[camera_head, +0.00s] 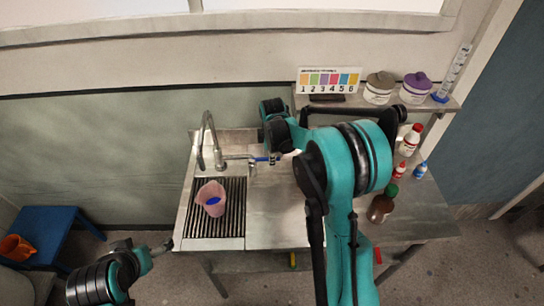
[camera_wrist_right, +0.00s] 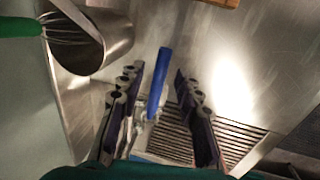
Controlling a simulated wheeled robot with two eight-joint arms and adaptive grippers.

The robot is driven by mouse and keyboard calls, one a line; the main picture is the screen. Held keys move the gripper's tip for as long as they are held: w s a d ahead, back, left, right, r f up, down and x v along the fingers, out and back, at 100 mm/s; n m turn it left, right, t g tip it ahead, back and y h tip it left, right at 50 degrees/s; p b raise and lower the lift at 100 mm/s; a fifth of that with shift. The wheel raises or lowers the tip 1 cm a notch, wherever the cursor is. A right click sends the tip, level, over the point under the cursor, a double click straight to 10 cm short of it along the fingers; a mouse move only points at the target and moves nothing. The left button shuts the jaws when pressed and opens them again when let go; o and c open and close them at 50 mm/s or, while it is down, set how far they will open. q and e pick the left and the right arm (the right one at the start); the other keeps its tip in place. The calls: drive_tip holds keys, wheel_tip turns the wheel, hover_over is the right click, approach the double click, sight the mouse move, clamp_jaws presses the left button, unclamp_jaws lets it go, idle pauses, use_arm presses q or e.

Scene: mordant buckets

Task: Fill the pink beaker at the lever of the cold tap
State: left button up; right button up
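The pink beaker (camera_head: 208,190) stands upright on the slatted drainer (camera_head: 232,224), below the spout of the tap (camera_head: 207,135). A blue patch shows inside it; I cannot tell whether it is liquid. The blue lever (camera_head: 262,159) points right from the tap, and it also shows in the right wrist view (camera_wrist_right: 160,82). My right gripper (camera_head: 276,157) is at the lever. In the right wrist view its fingers (camera_wrist_right: 156,76) are apart, on either side of the lever, with gaps visible. My left gripper (camera_head: 163,246) is low at the left, away from the beaker; its opening is too small to tell.
A whisk (camera_wrist_right: 68,28) rests in a metal container (camera_wrist_right: 108,42) beside my right gripper. Several bottles, including a red-and-white one (camera_head: 411,140), stand at the right. A blue stool (camera_head: 45,232) stands left of the sink.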

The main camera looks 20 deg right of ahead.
clamp_jaws()
drive_tip(key=s+m, duration=0.1)
drive_tip(key=a+m, duration=0.1)
drive_tip(key=m, duration=0.1)
drive_tip(key=shift+s+h, duration=0.3)
drive_tip(key=shift+s, duration=0.1)
unclamp_jaws()
drive_tip(key=v, duration=1.2)
drive_tip(key=shift+w, duration=0.1)
